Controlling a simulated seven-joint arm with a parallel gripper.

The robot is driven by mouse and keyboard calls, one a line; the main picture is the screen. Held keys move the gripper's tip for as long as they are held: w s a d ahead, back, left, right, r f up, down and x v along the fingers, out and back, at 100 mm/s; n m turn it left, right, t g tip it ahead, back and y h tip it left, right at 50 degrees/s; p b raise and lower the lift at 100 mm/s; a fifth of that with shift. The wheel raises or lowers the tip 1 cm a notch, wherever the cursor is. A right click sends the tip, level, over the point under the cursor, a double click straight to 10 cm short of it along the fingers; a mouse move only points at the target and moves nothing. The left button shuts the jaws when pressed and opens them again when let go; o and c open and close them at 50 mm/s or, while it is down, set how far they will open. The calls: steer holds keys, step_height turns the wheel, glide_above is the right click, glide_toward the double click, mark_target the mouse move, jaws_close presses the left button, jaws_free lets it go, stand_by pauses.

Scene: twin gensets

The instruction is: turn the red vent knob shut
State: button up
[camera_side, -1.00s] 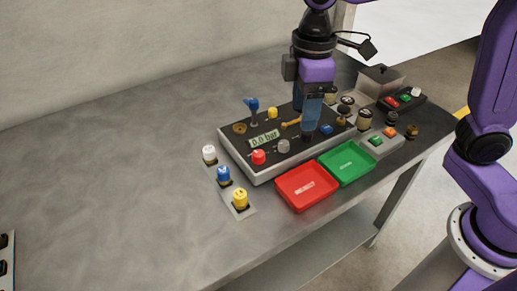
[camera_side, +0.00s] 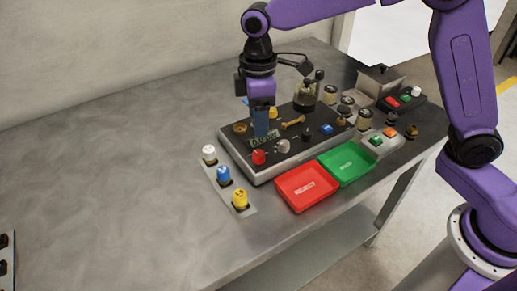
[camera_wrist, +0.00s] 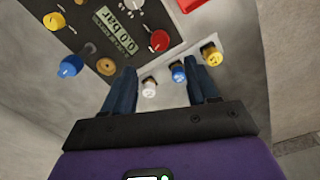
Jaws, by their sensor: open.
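The red vent knob (camera_side: 258,157) sits at the near-left part of the dark control panel (camera_side: 290,148). In the wrist view the red knob (camera_wrist: 159,40) shows a pale pointer line on its top, near the green display. My gripper (camera_side: 262,136) points down over the left part of the panel, just behind the red knob in the side view. In the wrist view my gripper (camera_wrist: 159,66) has its two blue fingers apart with nothing between them. The display (camera_wrist: 114,30) reads 0.0 bar; in the side view the fingers partly cover it.
White, blue (camera_side: 223,174) and yellow (camera_side: 240,198) knobs stand on a strip left of the panel. A blue lever (camera_wrist: 70,66) and brass knob (camera_wrist: 106,66) are near the display. Red (camera_side: 306,187) and green (camera_side: 347,163) trays lie in front.

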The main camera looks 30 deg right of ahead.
mark_target(259, 153)
step_height(259, 153, down, 10)
steer(key=shift+f, duration=0.1)
steer(key=shift+c, duration=0.3)
steer(key=c, duration=1)
